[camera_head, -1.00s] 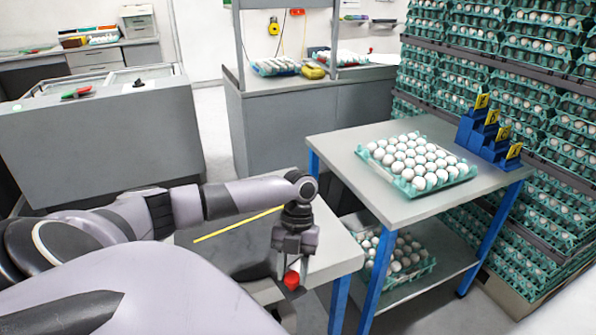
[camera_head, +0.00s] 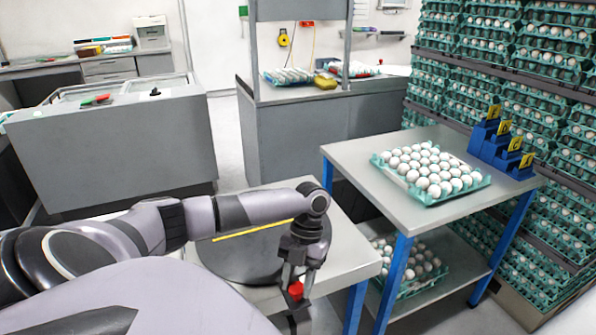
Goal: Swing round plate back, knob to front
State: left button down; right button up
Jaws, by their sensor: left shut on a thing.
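The round plate (camera_head: 247,262) is a dark grey disc lying flat on a light grey table. The red knob (camera_head: 295,290) is at the plate's front right side. My left gripper (camera_head: 295,285) points down over the knob and is shut on it, with a finger on each side. My left arm covers part of the plate's far left. My right gripper is out of view.
The plate's table (camera_head: 345,255) has bare top to the right. A blue-legged table (camera_head: 372,178) with an egg tray (camera_head: 450,200) stands to its right, with another egg tray (camera_head: 425,275) on the lower shelf. Blue numbered stands (camera_head: 490,145) and stacked egg trays are behind.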

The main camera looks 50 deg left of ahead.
pick_arm(q)
jog(key=shift+s+a, duration=0.15)
jog(key=shift+s, duration=0.05)
jog(key=c, duration=0.7)
grip_release()
jog(key=v, duration=0.7)
jog(key=shift+b, duration=0.35)
jog(key=shift+s, duration=0.1)
